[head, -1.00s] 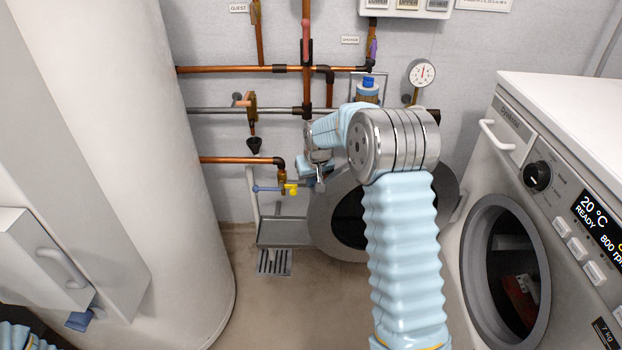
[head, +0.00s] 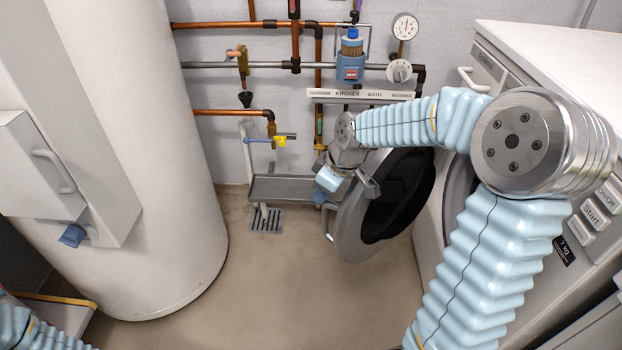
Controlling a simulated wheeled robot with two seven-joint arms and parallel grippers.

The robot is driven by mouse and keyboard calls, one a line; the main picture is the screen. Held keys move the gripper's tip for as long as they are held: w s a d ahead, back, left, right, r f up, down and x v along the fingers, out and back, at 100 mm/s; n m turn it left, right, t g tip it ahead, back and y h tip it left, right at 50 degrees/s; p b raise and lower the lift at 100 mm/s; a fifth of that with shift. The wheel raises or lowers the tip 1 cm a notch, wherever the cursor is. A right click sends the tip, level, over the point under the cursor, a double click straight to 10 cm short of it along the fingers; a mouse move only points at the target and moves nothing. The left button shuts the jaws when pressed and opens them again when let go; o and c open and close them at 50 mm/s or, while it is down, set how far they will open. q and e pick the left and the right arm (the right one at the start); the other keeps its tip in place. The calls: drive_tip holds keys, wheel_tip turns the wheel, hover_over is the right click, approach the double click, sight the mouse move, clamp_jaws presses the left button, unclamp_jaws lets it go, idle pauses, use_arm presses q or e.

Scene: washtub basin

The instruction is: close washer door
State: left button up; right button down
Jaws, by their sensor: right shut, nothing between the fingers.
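The washer door (head: 350,228) is a round grey ring with dark glass. It stands open, swung out to the left of the white washer (head: 550,55). My right gripper (head: 322,195) is shut and empty, at the door's outer left side near its rim. I cannot tell whether it touches the door. My right arm crosses in front of the washer and hides most of its round opening. My left arm shows only at the bottom left corner, and its gripper is out of view.
A large white cylindrical tank (head: 150,200) fills the left. Copper pipes, a gauge (head: 404,27) and valves line the back wall. A grey tray (head: 290,188) and a floor drain (head: 267,221) lie left of the door. The floor in the middle is clear.

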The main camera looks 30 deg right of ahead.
drive_tip(key=s+d+n+g+b, duration=0.1)
drive_tip(key=s+d+n, duration=0.3)
drive_tip(key=s, duration=1)
drive_tip(key=s+d+n+g+y+b, duration=0.1)
drive_tip(key=s+d+n+b, duration=0.2)
drive_tip(key=s+d, duration=0.4)
drive_tip(key=shift+s+d+n+y, duration=0.3)
drive_tip(key=shift+s+n, duration=0.2)
drive_tip(key=shift+s, duration=2.9)
drive_tip(key=s+a+r+p, duration=0.1)
drive_tip(key=s+a+r, duration=0.2)
drive_tip(key=a+r, duration=0.3)
drive_tip(key=s+a+r+p, duration=0.2)
drive_tip(key=a+r, duration=0.4)
drive_tip(key=r, duration=0.1)
drive_tip(key=shift+s+a, duration=0.4)
drive_tip(key=shift+w, duration=0.1)
